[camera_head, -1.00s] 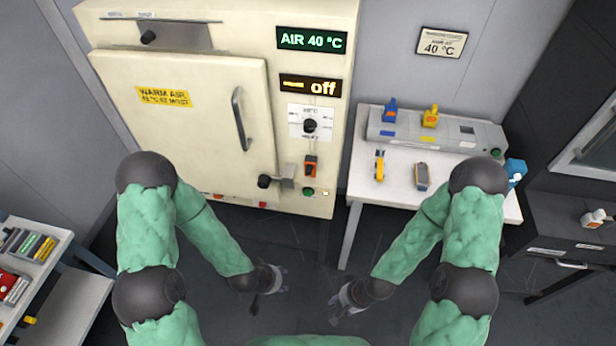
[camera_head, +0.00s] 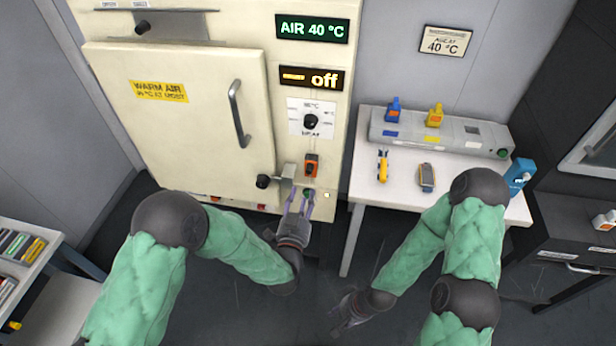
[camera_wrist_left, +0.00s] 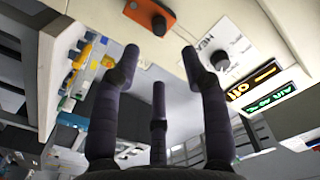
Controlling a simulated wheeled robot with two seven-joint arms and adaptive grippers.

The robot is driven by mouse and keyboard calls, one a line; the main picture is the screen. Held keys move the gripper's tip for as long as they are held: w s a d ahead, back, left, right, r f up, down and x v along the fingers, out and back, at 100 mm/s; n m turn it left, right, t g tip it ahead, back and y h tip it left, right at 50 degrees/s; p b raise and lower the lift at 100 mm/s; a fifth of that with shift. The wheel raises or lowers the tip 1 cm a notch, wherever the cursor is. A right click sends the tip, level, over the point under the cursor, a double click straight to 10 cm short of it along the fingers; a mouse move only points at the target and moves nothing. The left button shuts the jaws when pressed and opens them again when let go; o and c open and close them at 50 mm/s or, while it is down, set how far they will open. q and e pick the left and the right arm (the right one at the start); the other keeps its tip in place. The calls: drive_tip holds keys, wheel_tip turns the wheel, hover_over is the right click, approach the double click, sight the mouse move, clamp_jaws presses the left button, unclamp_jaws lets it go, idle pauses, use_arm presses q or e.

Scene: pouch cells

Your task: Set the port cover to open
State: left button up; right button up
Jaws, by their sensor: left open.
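A grey metal plate (camera_head: 175,26) with a black knob (camera_head: 142,27) sits on the upper front of the cream cabinet; it looks like the port cover, but I cannot tell whether it is open.
The cabinet door (camera_head: 180,110) is shut, with a handle (camera_head: 238,113) and a black-knobbed latch (camera_head: 264,181). A heat dial (camera_head: 310,121) sits beneath the "off" display (camera_head: 311,77). A white table (camera_head: 405,206) with a grey fixture (camera_head: 455,146) stands right. A shelf (camera_head: 40,232) stands left.

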sight(309, 173)
use_arm(q)
drive_tip(key=w, duration=0.3)
drive_tip(key=w+d+b, duration=0.1)
drive_tip(key=w, duration=0.5)
drive_tip(key=shift+d, duration=0.3)
clamp_jaws()
